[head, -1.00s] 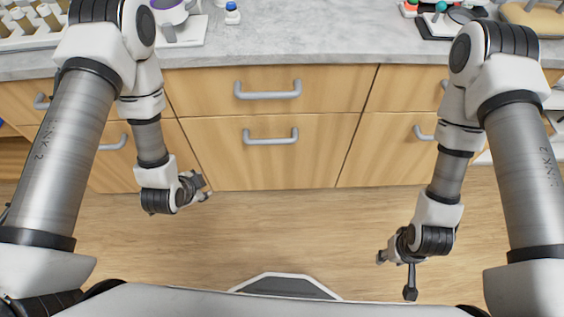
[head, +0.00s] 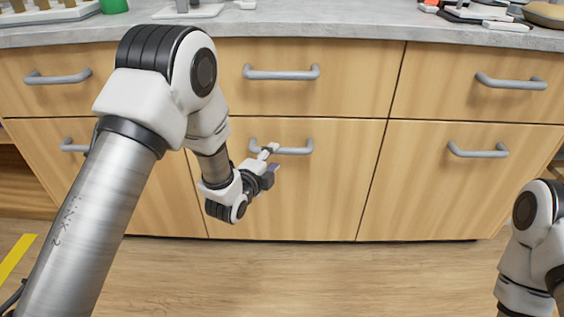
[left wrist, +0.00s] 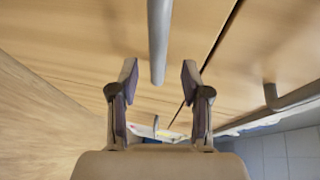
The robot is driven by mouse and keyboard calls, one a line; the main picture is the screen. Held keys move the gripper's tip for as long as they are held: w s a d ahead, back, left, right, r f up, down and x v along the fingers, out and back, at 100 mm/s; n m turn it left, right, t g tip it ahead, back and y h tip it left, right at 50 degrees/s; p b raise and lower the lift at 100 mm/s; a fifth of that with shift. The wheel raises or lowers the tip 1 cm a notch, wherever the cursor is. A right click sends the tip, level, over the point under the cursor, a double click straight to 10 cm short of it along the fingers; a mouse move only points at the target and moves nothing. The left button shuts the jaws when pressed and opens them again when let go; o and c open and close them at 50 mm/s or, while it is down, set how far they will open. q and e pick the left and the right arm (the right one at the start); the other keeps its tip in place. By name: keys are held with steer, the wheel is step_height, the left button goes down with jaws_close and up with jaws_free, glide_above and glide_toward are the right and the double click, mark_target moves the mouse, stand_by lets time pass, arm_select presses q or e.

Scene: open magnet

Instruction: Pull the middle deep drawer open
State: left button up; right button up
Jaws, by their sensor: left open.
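The middle deep drawer (head: 320,200) is the lower wooden front in the middle of the head view. It looks shut, flush with its neighbours. Its grey bar handle (head: 296,150) runs level near its top edge. My left gripper (head: 272,159) is open at the left part of this handle and hides some of it. In the left wrist view, the handle (left wrist: 158,42) reaches down to the gap between the two spread fingertips (left wrist: 158,78), with space on both sides. No grip on it shows. My right gripper is out of view.
A shallow drawer (head: 345,92) with its own handle sits above. Other drawers stand left and right, with a right deep drawer (head: 450,195). The grey worktop (head: 330,27) carries several items. The wooden floor (head: 330,280) in front is clear.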

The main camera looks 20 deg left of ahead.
mark_target(278, 153)
arm_select(q)
steer(key=x, duration=0.1)
steer(key=b+x, duration=0.1)
steer(key=x, duration=0.3)
steer(key=shift+f, duration=0.25)
steer(key=shift+w, duration=0.3)
jaws_close()
